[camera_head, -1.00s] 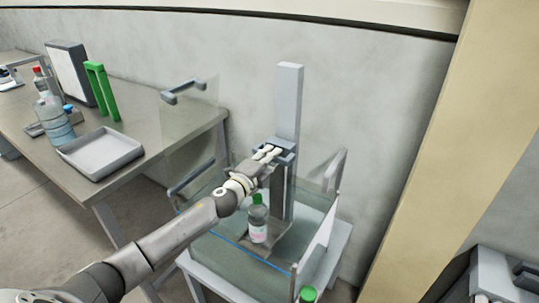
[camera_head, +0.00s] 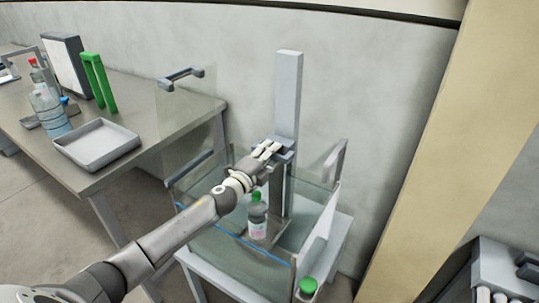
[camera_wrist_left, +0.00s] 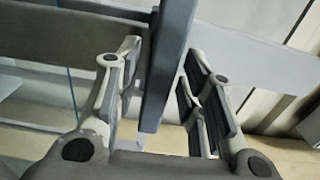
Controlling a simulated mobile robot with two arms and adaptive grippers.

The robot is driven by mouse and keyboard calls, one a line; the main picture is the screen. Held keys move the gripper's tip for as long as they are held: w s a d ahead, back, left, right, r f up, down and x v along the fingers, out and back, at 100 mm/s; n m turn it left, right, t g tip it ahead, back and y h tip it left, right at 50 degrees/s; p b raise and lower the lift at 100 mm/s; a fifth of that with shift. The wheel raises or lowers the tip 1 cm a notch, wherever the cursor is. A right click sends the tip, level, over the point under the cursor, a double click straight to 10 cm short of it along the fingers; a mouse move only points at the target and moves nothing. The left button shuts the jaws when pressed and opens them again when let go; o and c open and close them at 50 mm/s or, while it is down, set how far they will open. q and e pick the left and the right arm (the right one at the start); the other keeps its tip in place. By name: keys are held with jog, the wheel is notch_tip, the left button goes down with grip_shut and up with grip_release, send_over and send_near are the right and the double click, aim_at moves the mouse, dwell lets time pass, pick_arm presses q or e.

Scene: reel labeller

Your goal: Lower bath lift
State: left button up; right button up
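The bath lift is a grey upright column (camera_head: 288,90) with a dark carriage and handle (camera_head: 284,146) on it, behind a glass bath (camera_head: 225,262). A green-capped bottle (camera_head: 257,221) stands upright on the lift's platform, inside the bath behind the front glass. My left gripper (camera_head: 270,150) is at the handle. In the left wrist view its fingers (camera_wrist_left: 160,62) lie on both sides of a dark grey bar (camera_wrist_left: 165,75), with gaps visible beside the bar, so it looks open around it. My right gripper is not in view.
A table at the left holds a grey tray (camera_head: 62,147), a clear bottle (camera_head: 48,110) and a green frame (camera_head: 98,82). Another green cap (camera_head: 308,286) shows at the bath's front corner. A beige post (camera_head: 425,150) stands at the right.

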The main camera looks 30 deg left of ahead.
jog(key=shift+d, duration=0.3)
pick_arm(q)
jog(key=s, duration=1.2)
jog(key=shift+a, duration=0.45)
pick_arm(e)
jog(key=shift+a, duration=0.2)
pick_arm(q)
jog(key=shift+a+r, duration=0.1)
jog(key=shift+r, duration=0.2)
jog(key=c, duration=0.4)
jog(key=r+n+p, duration=0.2)
jog(key=n, duration=0.1)
jog(key=a+r+n+y+p, duration=0.1)
jog(key=r+n+p, duration=0.1)
jog(key=n, duration=0.1)
jog(key=a+r+n+g+y+p, duration=0.1)
jog(key=r+n+p, duration=0.1)
jog(key=n, duration=0.1)
jog(key=shift+w, duration=0.35)
grip_shut()
jog(key=shift+d+r+n+g+h+p, duration=1.05)
jog(key=shift+r+n+p, duration=1.5)
jog(key=shift+n, duration=1.95)
jog(key=w+d+f+p, duration=0.1)
jog(key=w+f+p, duration=0.1)
jog(key=w+f, duration=0.5)
jog(key=shift+w, duration=1.05)
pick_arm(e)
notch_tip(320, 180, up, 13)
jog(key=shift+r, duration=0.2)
